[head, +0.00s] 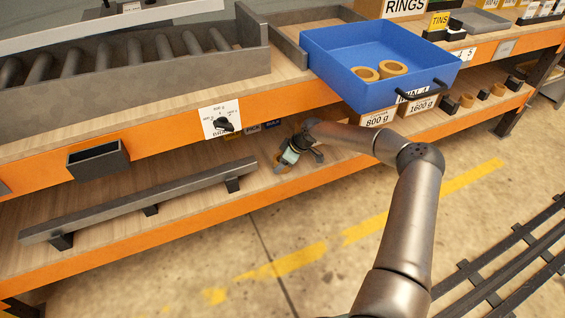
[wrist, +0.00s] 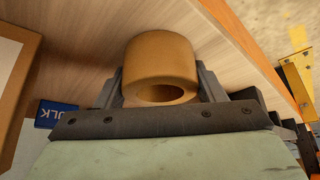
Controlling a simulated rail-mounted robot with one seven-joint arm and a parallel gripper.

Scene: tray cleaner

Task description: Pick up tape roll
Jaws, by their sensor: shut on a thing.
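In the wrist view a tan tape roll (wrist: 160,58) sits between the two dark fingers of my gripper (wrist: 161,82), which is shut on it. The roll's open hole faces the wrist camera, and wooden shelf board shows behind it. In the head view my gripper (head: 290,158) is at the lower shelf, beneath the orange edge of the upper bench. A little tan of the held roll shows beside the fingers; most of it is hidden there. Two more tan rolls (head: 393,68) lie in the blue tray above.
The blue tray (head: 330,77) overhangs the upper bench edge (head: 150,132). Boxes marked 800 g and 1600 g (head: 418,106) and several small items stand on the lower shelf to the right. A long grey rail (head: 140,202) lies on the lower shelf to the left.

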